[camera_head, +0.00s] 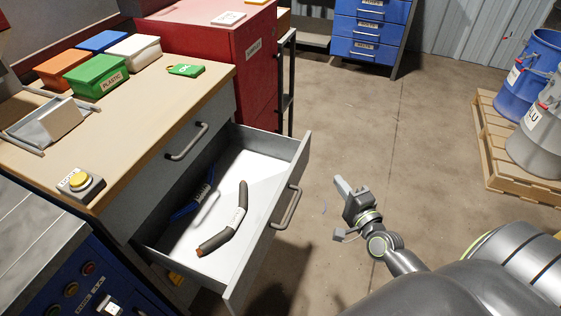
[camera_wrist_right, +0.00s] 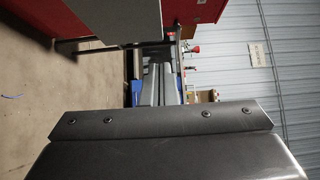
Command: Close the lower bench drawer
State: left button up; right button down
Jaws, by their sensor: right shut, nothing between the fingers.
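The lower bench drawer (camera_head: 262,150) is pulled well out from the wooden-topped bench. Its front panel carries a grey bar handle (camera_head: 287,207). Inside lie a dark thick cable piece (camera_head: 240,205) with a copper end and a white label, and a blue cable piece (camera_head: 187,209). My right gripper (camera_head: 341,185) is shut and empty. It is over the floor to the right of the drawer front, apart from the handle. My left gripper is not in view.
The upper drawer, with its own handle (camera_head: 187,142), is shut. A red cabinet (camera_head: 205,48) stands behind the bench. Bins and a yellow button (camera_head: 79,181) are on the bench top. Blue and grey drums stand on a pallet (camera_head: 490,135) at right.

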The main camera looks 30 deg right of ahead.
jog(key=w, duration=0.4)
jog(key=w+a, duration=0.1)
jog(key=w, duration=0.3)
jog(key=w+p, duration=0.1)
jog(key=w, duration=0.3)
jog(key=shift+a, duration=0.2)
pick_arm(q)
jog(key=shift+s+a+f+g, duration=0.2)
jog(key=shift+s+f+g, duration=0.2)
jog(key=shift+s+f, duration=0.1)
pick_arm(e)
jog(key=shift+w+a, duration=0.2)
jog(key=shift+a, duration=0.05)
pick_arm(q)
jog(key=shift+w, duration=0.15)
